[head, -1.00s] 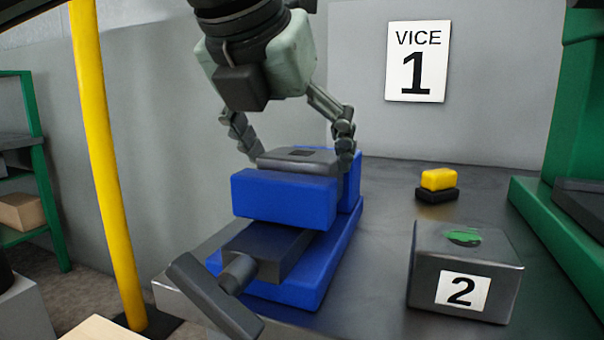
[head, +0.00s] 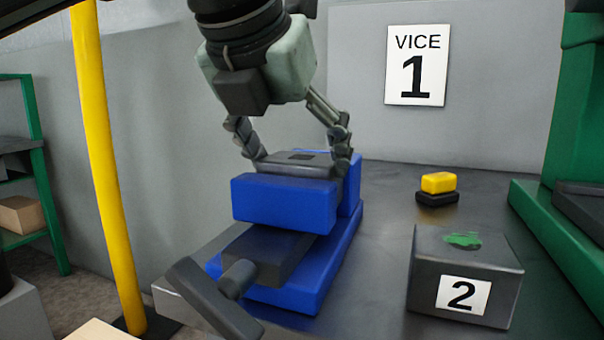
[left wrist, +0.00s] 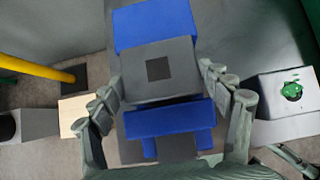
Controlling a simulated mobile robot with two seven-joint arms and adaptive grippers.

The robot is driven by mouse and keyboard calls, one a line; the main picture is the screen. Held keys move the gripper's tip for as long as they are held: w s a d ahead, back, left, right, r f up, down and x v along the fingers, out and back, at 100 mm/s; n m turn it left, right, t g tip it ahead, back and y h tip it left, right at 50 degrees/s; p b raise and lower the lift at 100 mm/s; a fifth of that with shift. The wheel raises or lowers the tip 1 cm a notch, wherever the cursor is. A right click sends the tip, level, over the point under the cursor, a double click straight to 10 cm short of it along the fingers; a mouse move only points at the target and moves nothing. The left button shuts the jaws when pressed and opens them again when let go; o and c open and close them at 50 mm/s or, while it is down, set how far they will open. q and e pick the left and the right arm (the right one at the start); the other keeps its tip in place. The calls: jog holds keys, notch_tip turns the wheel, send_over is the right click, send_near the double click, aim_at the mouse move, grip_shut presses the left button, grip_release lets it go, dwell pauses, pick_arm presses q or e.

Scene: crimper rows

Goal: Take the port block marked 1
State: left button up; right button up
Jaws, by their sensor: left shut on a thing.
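A grey block (head: 296,166) with a small dark square on top sits in the blue vice (head: 284,203), between its jaws. Its top also shows in the left wrist view (left wrist: 160,88). No number shows on it; a sign reading VICE 1 (head: 416,63) is on the wall behind. My left gripper (head: 298,162) reaches down from above and is shut on this block, one finger on each side. The vice hides the block's lower part. Another grey block, marked 2 (head: 465,275), with a green patch on top, stands on the bench to the right. My right gripper is not in view.
The vice handle (head: 213,298) sticks out at the front. A yellow and black button (head: 438,187) is on the metal bench (head: 385,215). A green machine frame (head: 570,150) stands right, a yellow post (head: 103,170) left. The grey wall is close behind the vice.

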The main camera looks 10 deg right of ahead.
aim_at(296, 160)
pick_arm(q)
jog(key=c, duration=0.3)
jog(key=shift+r, duration=0.15)
jog(key=shift+c, duration=0.7)
notch_tip(296, 160, up, 8)
jog(key=p, duration=0.4)
